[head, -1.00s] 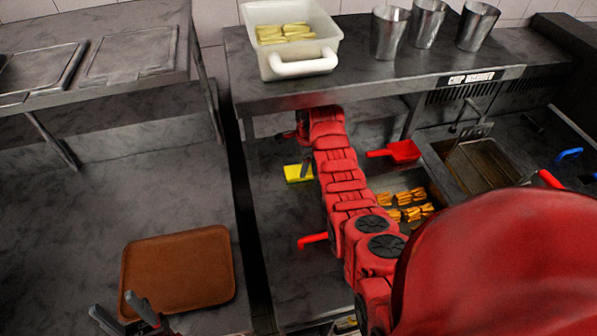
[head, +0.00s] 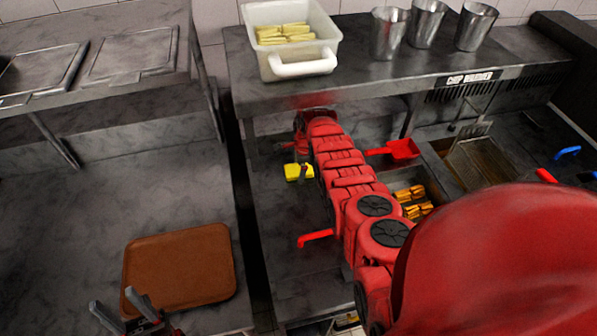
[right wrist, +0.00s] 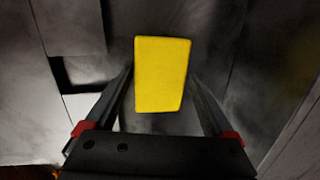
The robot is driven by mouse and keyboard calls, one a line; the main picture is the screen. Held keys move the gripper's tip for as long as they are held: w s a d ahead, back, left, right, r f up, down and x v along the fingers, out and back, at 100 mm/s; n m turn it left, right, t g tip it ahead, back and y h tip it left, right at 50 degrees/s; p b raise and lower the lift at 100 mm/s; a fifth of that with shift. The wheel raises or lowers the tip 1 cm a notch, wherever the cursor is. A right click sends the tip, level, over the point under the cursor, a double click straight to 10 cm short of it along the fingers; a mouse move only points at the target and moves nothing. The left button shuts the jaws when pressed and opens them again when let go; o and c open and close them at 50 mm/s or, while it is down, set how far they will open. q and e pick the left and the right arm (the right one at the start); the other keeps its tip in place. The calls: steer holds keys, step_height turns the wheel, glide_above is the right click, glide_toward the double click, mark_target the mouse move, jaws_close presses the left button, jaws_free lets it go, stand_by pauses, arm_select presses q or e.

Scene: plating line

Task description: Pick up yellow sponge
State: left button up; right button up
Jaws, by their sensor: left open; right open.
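The yellow sponge (head: 292,172) lies on the dark counter below the raised shelf in the head view. My right gripper (head: 303,171) is at the sponge, with a dark finger in front of its right part. In the right wrist view the sponge (right wrist: 162,75) sits between the two open fingers of my right gripper (right wrist: 161,84), with its near end reaching into the gap. Whether the fingers touch it I cannot tell. My left gripper (head: 115,300) is open and empty, at the near left corner of the brown tray.
The brown tray (head: 180,267) lies on the left counter. A white bin (head: 328,48) of pale chips and several metal cups (head: 424,23) stand on the shelf above my right arm. A red scoop (head: 402,149) and a fryer basket (head: 476,165) are to the right.

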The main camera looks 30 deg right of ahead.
mark_target(299, 169)
steer(key=c, duration=1)
steer(key=shift+o, duration=0.2)
steer(key=shift+r, duration=0.15)
steer(key=shift+r, duration=0.75)
steer(key=shift+s+r+b, duration=0.25)
steer(key=shift+r+b, duration=0.45)
steer(key=shift+b, duration=0.35)
steer(key=s, duration=0.1)
steer(key=s+b, duration=0.1)
steer(key=s, duration=0.1)
steer(key=s+b, duration=0.1)
steer(key=shift+s+d+r, duration=0.15)
steer(key=shift+s+d, duration=0.1)
steer(key=shift+d, duration=0.05)
steer(key=s+p, duration=0.1)
steer(key=s, duration=0.1)
steer(key=s+r+p, duration=0.1)
steer(key=p, duration=0.1)
steer(key=s+r+p, duration=0.1)
steer(key=s+p, duration=0.1)
steer(key=shift+s+d, duration=0.3)
steer(key=s+p, duration=0.1)
steer(key=s, duration=0.1)
steer(key=s+p, duration=0.1)
steer(key=s, duration=0.1)
steer(key=shift+d+p, duration=0.3)
steer(key=shift+p, duration=0.05)
steer(key=shift+s+f, duration=0.3)
steer(key=shift+s, duration=0.35)
